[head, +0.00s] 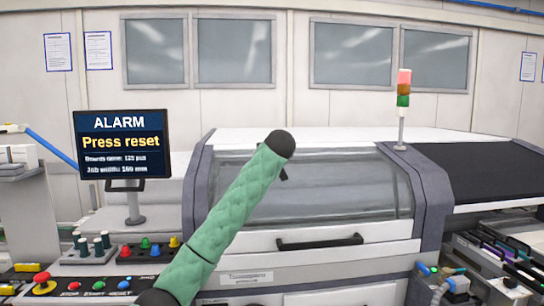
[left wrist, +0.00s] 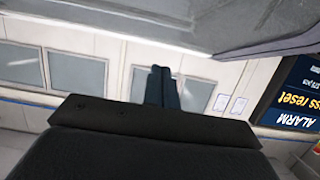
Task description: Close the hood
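The hood (head: 385,232) is the pale front cover of the machine, with a wide clear window (head: 345,190) and a dark bar handle (head: 320,241) low on its front. It looks lowered; I cannot tell whether it is fully seated. My left arm in its green sleeve crosses in front of the hood's left part, and its gripper is mostly hidden behind the arm in the head view. In the left wrist view my left gripper (left wrist: 162,70) has its dark fingers together, with nothing visible between them. It is apart from the handle. My right gripper is not in view.
An alarm screen (head: 122,145) reading "Press reset" stands left of the machine. A control panel with coloured buttons (head: 75,286) is at the lower left. A signal tower (head: 403,100) rises at the right. Feeders (head: 495,255) crowd the lower right.

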